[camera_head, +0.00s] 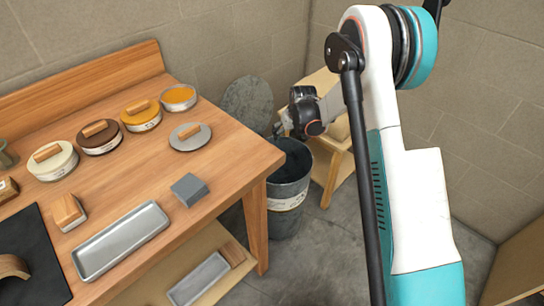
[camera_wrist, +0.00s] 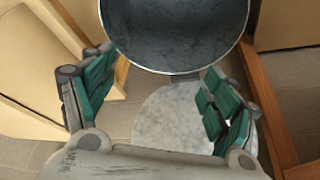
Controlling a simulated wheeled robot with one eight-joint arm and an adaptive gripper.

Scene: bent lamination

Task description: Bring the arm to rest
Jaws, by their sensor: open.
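My arm rises on the right of the head view and bends over toward the grey bin. My gripper (camera_head: 283,128) is small there, just above the bin's rim at its back side, partly hidden by its own wrist. In the wrist view my gripper (camera_wrist: 160,63) has its two green-padded fingers spread wide, with nothing between them. The dark interior of the round bin (camera_wrist: 175,35) shows at the top, beyond the fingertips. The bin (camera_head: 288,192) stands on the floor right of the table.
The wooden table (camera_head: 235,150) holds several round tins, a loose grey lid (camera_head: 190,137), a grey block (camera_head: 189,189) and a metal tray (camera_head: 122,241). A wooden stand (camera_head: 335,165) is close beside the bin.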

